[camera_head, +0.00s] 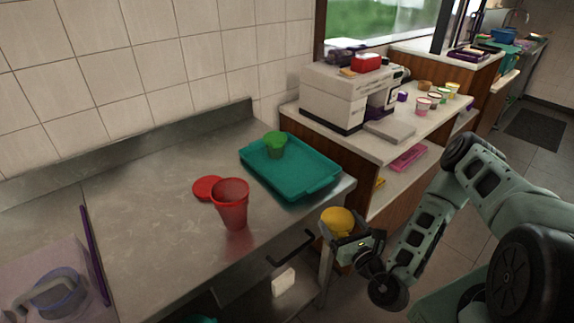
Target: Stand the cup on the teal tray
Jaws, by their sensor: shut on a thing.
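The teal tray (316,189) lies on the metal counter near its right end. A small green cup (275,146) stands on its far left part. My gripper (341,241) is shut on a yellow cup (338,219), holding it upright with its mouth up. The gripper and yellow cup are in front of the counter's right corner, to the lower right of the tray and apart from it. The fingers are partly hidden behind the cup and my wrist. A taller red cup (231,207) stands open on the counter, left of the tray's near corner.
A flat red disc (207,188) lies beside the red cup. A dark handle (291,248) sticks out from the counter's front. A white machine (334,96) and several small tubs stand on the right-hand shelf unit. The counter's left middle (140,230) is clear.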

